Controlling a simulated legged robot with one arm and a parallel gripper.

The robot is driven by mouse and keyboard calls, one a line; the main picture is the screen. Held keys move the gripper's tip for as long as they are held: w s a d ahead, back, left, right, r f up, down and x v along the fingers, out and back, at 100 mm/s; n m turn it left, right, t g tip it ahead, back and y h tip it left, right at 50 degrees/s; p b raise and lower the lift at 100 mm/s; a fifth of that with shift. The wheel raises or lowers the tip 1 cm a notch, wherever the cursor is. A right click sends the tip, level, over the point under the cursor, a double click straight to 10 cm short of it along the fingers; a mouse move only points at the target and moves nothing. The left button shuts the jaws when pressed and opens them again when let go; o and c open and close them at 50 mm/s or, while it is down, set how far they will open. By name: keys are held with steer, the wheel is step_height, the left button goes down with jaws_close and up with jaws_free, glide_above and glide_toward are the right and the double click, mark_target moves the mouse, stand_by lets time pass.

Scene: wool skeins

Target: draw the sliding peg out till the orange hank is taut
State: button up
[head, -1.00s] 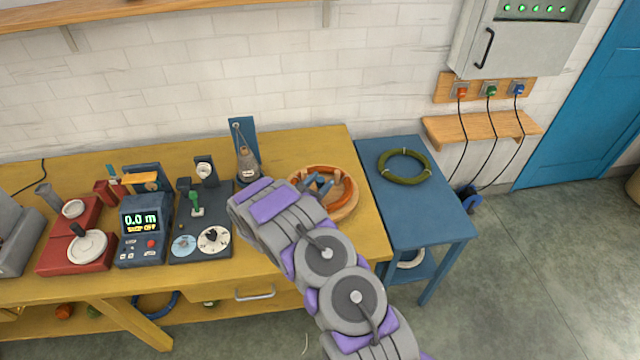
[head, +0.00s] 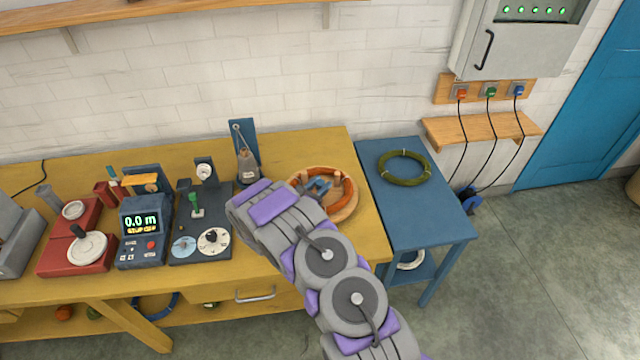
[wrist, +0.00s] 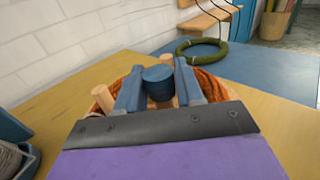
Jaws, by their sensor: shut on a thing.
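The orange hank (head: 347,193) lies in a ring on a round wooden board (head: 343,212) at the right end of the yellow bench. Wooden pegs stand inside the ring; one peg (wrist: 103,97) shows at the left in the wrist view. My gripper (head: 319,186) is over the board, within the ring. In the wrist view its two blue fingers (wrist: 158,88) are shut on a round blue-topped peg (wrist: 158,74). The hank (wrist: 208,86) shows on both sides of the fingers. The lower part of the held peg and the near side of the board are hidden by my gripper.
A blue side table (head: 421,215) with a green hank (head: 404,167) stands to the right. A grey cone (head: 247,166) on a blue stand is behind my gripper. Meters and dials (head: 201,222) fill the bench to the left.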

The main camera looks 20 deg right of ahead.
steer(key=s+a, duration=0.1)
steer(key=s, duration=0.1)
steer(key=s+a, duration=0.1)
steer(key=shift+s, duration=0.4)
steer(key=shift+f, duration=0.1)
steer(key=o, duration=0.9)
steer(key=p+v, duration=0.3)
steer(key=v, duration=1.4)
steer(key=shift+a+p, duration=0.25)
steer(key=shift+p, duration=0.15)
